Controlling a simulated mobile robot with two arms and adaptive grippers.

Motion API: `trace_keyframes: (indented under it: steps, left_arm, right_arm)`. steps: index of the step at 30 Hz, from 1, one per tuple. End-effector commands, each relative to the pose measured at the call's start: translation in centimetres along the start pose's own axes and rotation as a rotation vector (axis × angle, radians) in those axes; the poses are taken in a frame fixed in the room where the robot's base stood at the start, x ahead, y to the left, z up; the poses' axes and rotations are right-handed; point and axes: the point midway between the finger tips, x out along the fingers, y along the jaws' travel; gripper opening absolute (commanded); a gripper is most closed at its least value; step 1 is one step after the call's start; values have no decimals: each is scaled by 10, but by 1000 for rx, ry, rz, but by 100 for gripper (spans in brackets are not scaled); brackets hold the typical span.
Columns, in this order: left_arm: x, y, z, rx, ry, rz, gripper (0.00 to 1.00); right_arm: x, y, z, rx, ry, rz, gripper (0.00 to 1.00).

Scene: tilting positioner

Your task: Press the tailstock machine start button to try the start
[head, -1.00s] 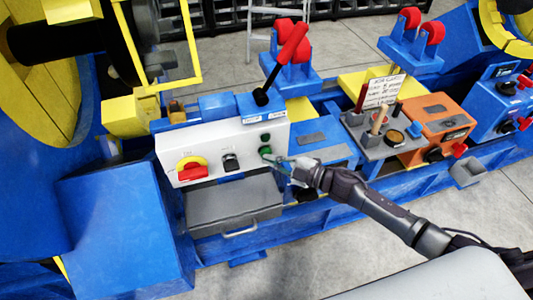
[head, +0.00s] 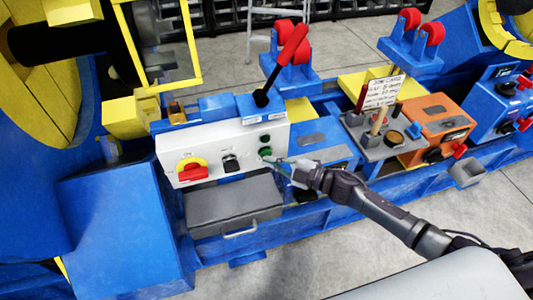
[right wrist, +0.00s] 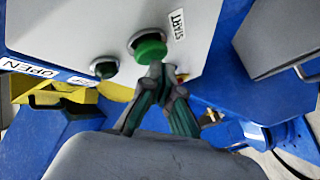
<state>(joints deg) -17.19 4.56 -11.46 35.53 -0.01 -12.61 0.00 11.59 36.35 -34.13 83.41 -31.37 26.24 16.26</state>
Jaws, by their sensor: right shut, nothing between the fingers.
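The green start button (head: 265,152) sits at the right end of a white control panel (head: 215,165). In the right wrist view the round green button (right wrist: 150,47) stands out from the panel, with a START label beside it. My right gripper (head: 263,160) is shut and empty. In the right wrist view its closed fingertips (right wrist: 157,70) are right at the button's edge; I cannot tell whether they touch it. A darker button (right wrist: 104,68) is beside the green one. My left gripper is not in view.
The panel also holds a red-and-yellow rotary switch (head: 192,169) and a black selector (head: 231,162). A red-handled lever (head: 284,62) rises behind it. A grey drawer box (head: 233,205) is below. A grey tool tray (head: 375,142) and an orange box (head: 435,122) stand to the right.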

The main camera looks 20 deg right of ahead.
Motion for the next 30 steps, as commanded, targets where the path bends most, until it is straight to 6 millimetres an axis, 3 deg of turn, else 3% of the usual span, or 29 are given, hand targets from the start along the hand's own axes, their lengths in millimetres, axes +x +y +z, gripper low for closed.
trace_keyframes:
  steps: [16,30]
  left_arm:
    - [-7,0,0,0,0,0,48]
    - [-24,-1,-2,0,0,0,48]
  right_arm:
    - [-9,-6,-7,0,0,-1,0]
    - [-39,-28,-29,1,0,-1,0]
